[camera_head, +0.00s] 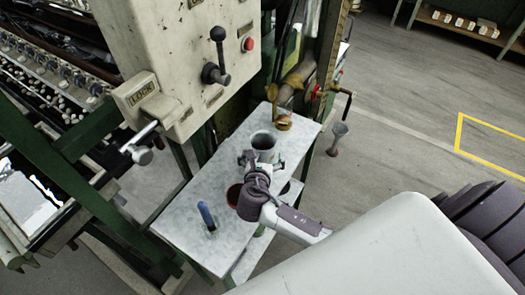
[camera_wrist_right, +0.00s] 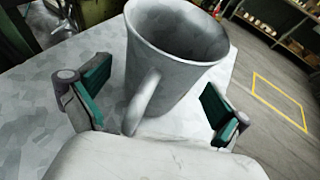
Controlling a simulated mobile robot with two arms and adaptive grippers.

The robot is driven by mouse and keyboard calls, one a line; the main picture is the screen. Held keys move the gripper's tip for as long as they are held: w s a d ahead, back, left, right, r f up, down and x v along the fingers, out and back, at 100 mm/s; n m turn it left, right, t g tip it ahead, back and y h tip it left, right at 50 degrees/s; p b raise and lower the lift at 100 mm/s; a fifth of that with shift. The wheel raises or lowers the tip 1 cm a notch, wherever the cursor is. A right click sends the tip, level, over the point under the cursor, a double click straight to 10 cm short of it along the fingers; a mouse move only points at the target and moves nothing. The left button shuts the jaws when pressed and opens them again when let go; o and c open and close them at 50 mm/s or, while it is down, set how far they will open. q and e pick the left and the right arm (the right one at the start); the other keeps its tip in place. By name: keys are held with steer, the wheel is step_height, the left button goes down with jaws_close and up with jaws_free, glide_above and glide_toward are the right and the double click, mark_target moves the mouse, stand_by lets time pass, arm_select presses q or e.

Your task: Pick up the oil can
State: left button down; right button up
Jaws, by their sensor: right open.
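I cannot tell for sure which thing is the oil can. A grey metal mug-like vessel (camera_head: 264,141) stands upright on the pale bench. In the right wrist view the same vessel (camera_wrist_right: 172,50) shows its open top and a handle facing me. My right gripper (camera_head: 262,162) is at its near side. In the wrist view the gripper (camera_wrist_right: 155,98) is open, with green-padded fingers left and right of the handle, apart from the vessel. A dark red round thing (camera_head: 234,194) sits on the bench, partly hidden by my right gripper. My left gripper is not in view.
A blue-handled tool (camera_head: 206,214) stands at the bench's near end. A brass tap (camera_head: 283,121) hangs over the bench's far end. The machine's grey control box (camera_head: 180,60) rises on the left.

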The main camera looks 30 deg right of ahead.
steer(key=shift+w, duration=0.1)
steer(key=shift+c, duration=0.2)
steer(key=shift+c, duration=1.2)
steer(key=c, duration=1.1)
steer(key=shift+c, duration=0.4)
steer(key=shift+r, duration=0.25)
